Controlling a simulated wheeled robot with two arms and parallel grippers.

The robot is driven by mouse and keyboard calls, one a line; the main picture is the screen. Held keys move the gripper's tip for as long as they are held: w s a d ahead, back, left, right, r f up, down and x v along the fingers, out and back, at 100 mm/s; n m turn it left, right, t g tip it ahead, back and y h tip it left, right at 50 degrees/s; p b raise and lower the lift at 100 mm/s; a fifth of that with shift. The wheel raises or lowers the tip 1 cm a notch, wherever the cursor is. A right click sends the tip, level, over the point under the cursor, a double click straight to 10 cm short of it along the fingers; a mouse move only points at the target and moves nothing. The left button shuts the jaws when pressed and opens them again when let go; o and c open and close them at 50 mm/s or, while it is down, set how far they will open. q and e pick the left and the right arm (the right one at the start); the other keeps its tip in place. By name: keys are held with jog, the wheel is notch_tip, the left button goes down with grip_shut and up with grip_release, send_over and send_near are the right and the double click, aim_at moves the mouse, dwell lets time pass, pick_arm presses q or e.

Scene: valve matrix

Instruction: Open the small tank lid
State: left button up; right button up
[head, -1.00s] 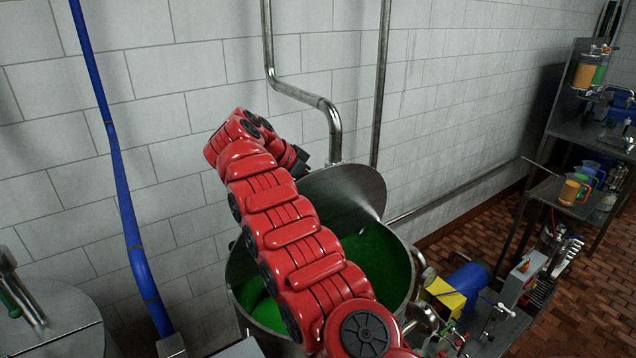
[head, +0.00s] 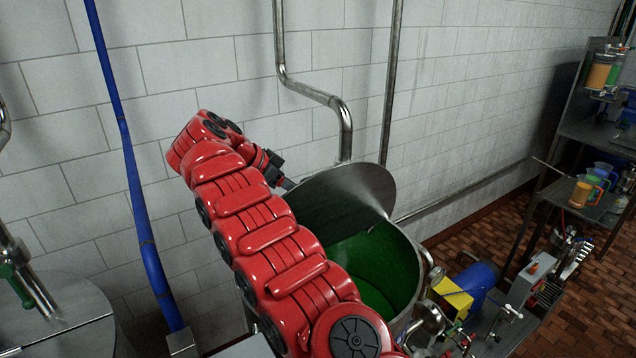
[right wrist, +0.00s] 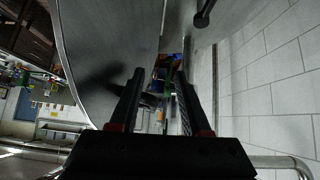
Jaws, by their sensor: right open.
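The small tank (head: 408,318) is a steel vessel with green contents (head: 375,265) showing through its open mouth. Its grey lid (head: 345,195) stands raised and tilted at the back of the mouth. My right arm crosses in front of the tank and hides its left part. My right gripper (head: 284,181) is at the lid's left edge. In the right wrist view, the right gripper (right wrist: 158,85) is open with its fingers apart, and the lid's broad face (right wrist: 105,50) is close on the left. I cannot tell whether they touch. My left gripper is out of view.
A blue pipe (head: 133,170) runs down the wall on the left. Another steel tank (head: 75,325) is at the lower left. A bent steel pipe (head: 345,125) runs down the wall behind the lid. A blue and yellow pump (head: 465,290) stands right of the tank.

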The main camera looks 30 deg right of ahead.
jog(key=a+p, duration=0.1)
jog(key=a, duration=0.3)
jog(key=shift+s+a+p, duration=0.2)
jog(key=shift+a+p, duration=0.05)
jog(key=shift+p, duration=0.1)
